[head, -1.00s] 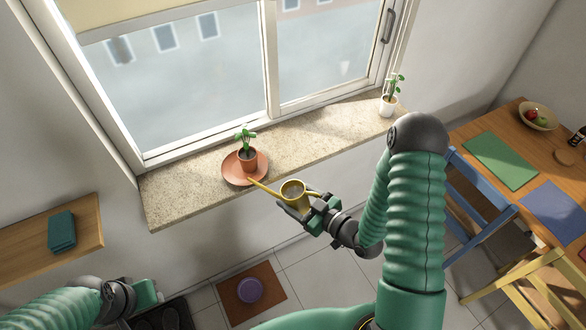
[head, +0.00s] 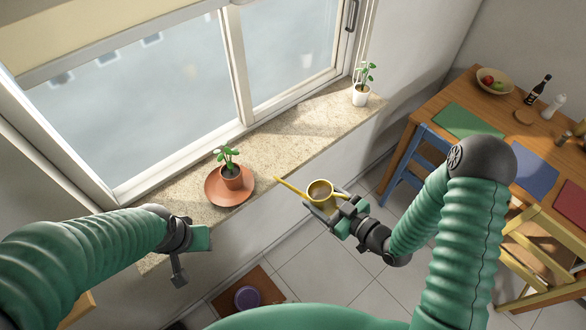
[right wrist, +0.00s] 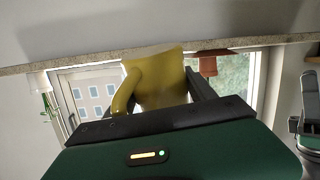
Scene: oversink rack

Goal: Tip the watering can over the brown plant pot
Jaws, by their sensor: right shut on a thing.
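The yellow watering can (head: 322,191) is held by my right gripper (head: 328,207), which is shut on it. It looks about level, in front of the sill's edge, with its long spout pointing left. The brown plant pot (head: 232,178) with a green plant stands on a terracotta saucer (head: 212,190) on the sill, left of the spout tip and apart from it. In the right wrist view, which looks upside down, the can (right wrist: 158,75) and brown pot (right wrist: 208,64) also show. My left gripper (head: 180,264) is near the sill's left end; its jaw opening is unclear.
The speckled windowsill (head: 290,143) runs under the window. A white pot (head: 361,96) with a plant stands at its far right. A wooden table (head: 440,95) with a fruit bowl (head: 493,82) and chairs is at right. A purple object (head: 246,297) lies on a floor mat.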

